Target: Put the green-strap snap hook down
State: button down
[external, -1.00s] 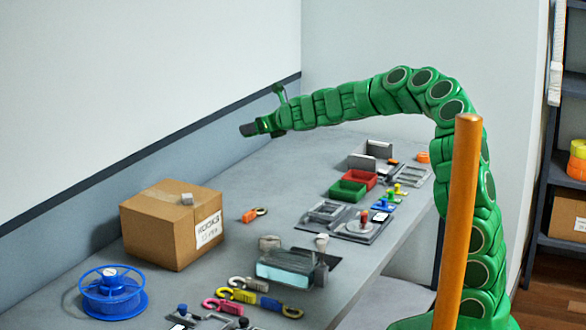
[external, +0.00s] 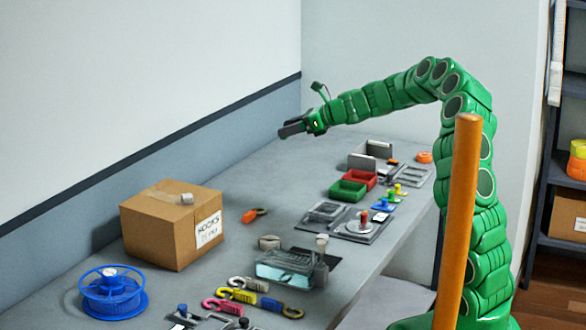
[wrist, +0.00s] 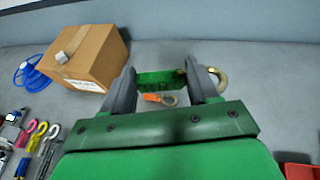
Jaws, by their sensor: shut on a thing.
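My gripper (wrist: 160,88) is shut on the green-strap snap hook. Its green strap (wrist: 158,79) spans between the two dark fingers in the wrist view, and its pale metal hook (wrist: 221,78) sticks out past the right finger. In the external view my gripper (external: 293,130) is held up above the far part of the bench, pointing left. The held hook cannot be made out clearly there.
On the bench (external: 255,185) are a cardboard box (external: 160,228), an orange snap hook (external: 251,215), a blue spool (external: 113,293), and several coloured hooks (external: 240,296) in front. Green (external: 348,190) and red trays lie right. Bare bench surrounds the orange hook.

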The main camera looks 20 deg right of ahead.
jog(key=s+d+f+m+t+h, duration=0.2)
jog(key=s+d+f, duration=0.1)
jog(key=f, duration=0.8)
jog(key=shift+t, duration=0.3)
dwell(1.1)
